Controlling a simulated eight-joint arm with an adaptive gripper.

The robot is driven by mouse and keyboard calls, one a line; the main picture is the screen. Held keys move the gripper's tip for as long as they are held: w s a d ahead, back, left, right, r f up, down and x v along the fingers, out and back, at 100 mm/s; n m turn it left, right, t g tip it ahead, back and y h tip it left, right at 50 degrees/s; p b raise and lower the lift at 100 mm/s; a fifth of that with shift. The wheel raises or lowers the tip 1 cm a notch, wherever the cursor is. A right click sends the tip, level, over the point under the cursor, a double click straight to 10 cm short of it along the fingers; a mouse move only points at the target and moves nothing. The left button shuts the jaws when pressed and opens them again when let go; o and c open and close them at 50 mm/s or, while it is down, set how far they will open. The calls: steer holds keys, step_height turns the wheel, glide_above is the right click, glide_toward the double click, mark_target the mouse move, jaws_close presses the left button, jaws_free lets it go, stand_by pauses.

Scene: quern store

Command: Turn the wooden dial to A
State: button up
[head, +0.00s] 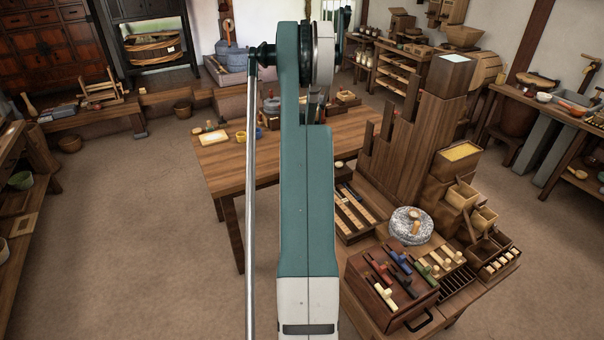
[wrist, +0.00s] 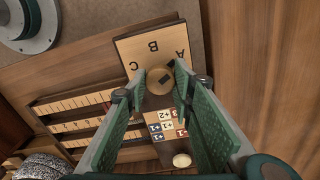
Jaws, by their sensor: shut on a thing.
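The round wooden dial (wrist: 155,82) shows in the wrist view on a pale board (wrist: 128,43) marked with the letters A, B and C. A is at the right, B at the middle and C at the left. A short dark mark on the dial's top lies toward its right side, on the side of A. My gripper (wrist: 161,88) has its two green fingers on either side of the dial and is shut on it. In the head view my arm hides the dial and my fingertips.
Number tiles (wrist: 168,127) and a rack with rows of pale pieces (wrist: 75,115) lie near the dial. In the head view, the wooden table (head: 240,160) stands beside a crowded bench with a round stone quern (head: 410,226) and a tall wooden stepped block (head: 425,120).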

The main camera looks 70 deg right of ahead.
steer(key=o, duration=0.9)
steer(key=shift+r, duration=0.15)
step_height(320, 180, up, 12)
stand_by(0.4)
stand_by(0.7)
